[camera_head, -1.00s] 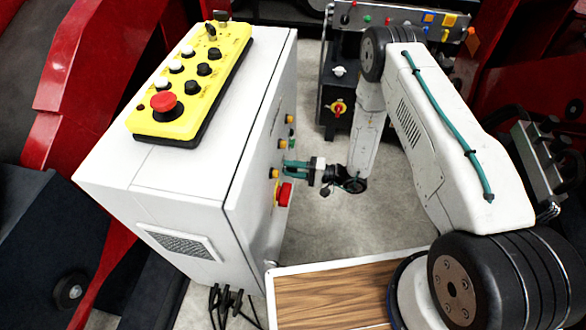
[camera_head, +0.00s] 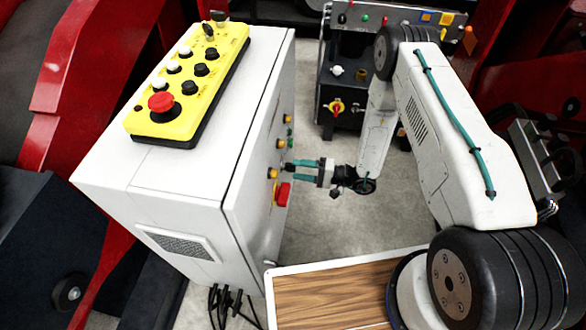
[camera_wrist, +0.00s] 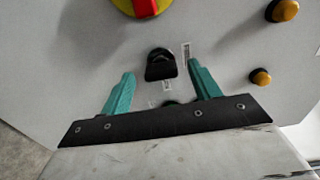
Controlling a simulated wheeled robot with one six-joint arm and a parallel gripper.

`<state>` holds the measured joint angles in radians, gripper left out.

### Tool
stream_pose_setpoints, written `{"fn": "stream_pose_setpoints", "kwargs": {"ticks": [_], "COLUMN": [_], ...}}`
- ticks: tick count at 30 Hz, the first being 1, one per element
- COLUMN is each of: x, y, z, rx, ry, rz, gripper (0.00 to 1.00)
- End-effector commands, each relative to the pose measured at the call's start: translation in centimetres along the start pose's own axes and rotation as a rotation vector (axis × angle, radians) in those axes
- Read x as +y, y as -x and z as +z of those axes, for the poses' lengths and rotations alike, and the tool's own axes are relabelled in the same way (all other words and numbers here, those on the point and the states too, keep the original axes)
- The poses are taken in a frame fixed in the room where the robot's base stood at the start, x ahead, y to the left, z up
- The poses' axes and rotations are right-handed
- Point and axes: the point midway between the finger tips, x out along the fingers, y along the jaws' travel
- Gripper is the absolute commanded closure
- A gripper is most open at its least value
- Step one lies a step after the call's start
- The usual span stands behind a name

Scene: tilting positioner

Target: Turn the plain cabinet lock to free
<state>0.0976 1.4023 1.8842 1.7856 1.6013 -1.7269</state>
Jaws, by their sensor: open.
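The cabinet lock, a small black knob (camera_wrist: 160,66), is on the grey cabinet door, centred ahead of my fingertips in the wrist view. It shows a small dark lever shape; I cannot tell its exact turn position. In the head view the lock is a tiny dark stub (camera_head: 288,166) at the fingertips. My gripper (camera_head: 298,165) points left at the door. In the wrist view its two teal fingers (camera_wrist: 160,72) are open, one on each side of the lock, with a gap on both sides. Nothing is held.
A red-and-yellow rotary switch (camera_wrist: 146,6) and amber buttons (camera_wrist: 261,77) are on the same door close to the lock. The white cabinet (camera_head: 150,200) carries a yellow control box (camera_head: 195,85). A wooden-topped surface (camera_head: 330,300) lies in front. Floor right of the door is clear.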

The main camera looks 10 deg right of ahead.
Motion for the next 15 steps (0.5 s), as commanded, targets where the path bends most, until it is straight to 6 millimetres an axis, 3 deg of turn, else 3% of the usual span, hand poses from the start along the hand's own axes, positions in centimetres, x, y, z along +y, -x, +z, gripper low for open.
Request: {"fn": "stream_pose_setpoints", "kwargs": {"ticks": [6, 15], "x": [0.0, 0.0], "y": [3.5, 4.5], "z": [-0.1, 0.0], "rx": [0.004, 0.000], "ry": [0.000, 0.000], "rz": [0.000, 0.000], "gripper": [0.38, 0.38]}}
